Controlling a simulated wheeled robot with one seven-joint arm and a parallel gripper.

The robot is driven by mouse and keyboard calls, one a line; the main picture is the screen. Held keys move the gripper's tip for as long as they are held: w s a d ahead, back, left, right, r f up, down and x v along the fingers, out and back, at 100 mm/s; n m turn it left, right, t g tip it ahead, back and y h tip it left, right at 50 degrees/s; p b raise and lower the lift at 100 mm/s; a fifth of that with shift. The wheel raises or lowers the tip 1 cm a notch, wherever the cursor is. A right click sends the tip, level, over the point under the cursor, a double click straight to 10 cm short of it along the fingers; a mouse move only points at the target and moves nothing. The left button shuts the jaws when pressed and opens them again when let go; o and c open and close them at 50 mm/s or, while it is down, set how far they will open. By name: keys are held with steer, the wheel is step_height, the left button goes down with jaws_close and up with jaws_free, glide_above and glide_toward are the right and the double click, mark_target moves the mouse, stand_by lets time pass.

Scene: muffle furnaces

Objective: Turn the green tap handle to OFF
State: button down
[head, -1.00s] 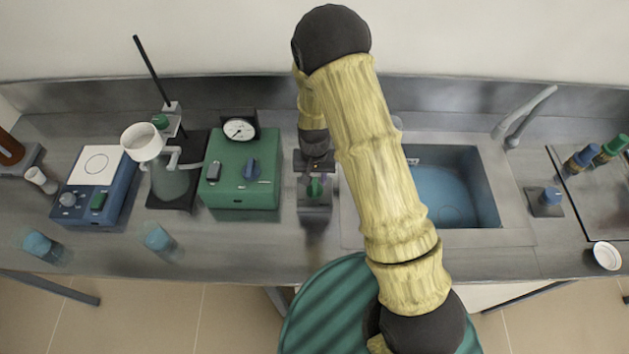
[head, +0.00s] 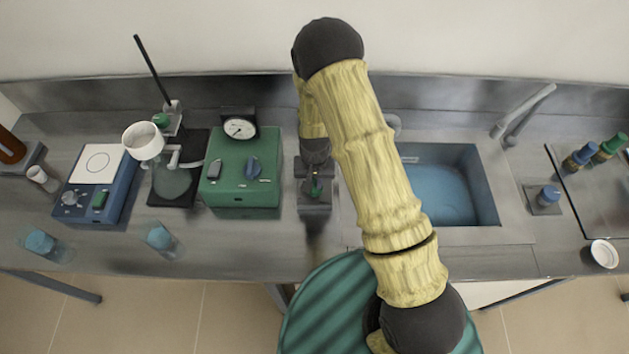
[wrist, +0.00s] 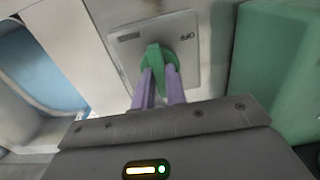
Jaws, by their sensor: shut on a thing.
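The green tap handle (wrist: 156,60) sits on a pale square plate (wrist: 185,38) in the wrist view. The plate carries a dark mark at one end and lettering that looks like "OFF" at the other. My gripper (wrist: 159,82) has its two purple fingers closed on the handle's grip bar, one on each side. In the head view the handle (head: 316,188) shows small and partly covered by my gripper, just left of my arm. Its exact angle is hard to read there.
A green box (head: 240,185) with a gauge and blue knob stands close left of the tap. A sink (head: 450,190) lies to the right, partly behind my arm. Blue-capped containers (head: 40,242) stand near the front edge at left.

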steer(key=shift+n, duration=0.4)
steer(key=n+b, duration=0.2)
steer(key=n, duration=0.1)
steer(key=shift+f, duration=0.1)
steer(key=n+b, duration=0.2)
steer(key=n, duration=0.2)
steer(key=shift+n, duration=0.4)
steer(key=n+b, duration=0.1)
steer(key=n, duration=0.3)
steer(key=shift+a+n, duration=0.1)
steer(key=shift+n, duration=0.2)
steer(key=n, duration=0.4)
steer(key=shift+n, duration=0.4)
steer(key=c, duration=1.4)
jaws_free()
steer(key=shift+c, duration=0.2)
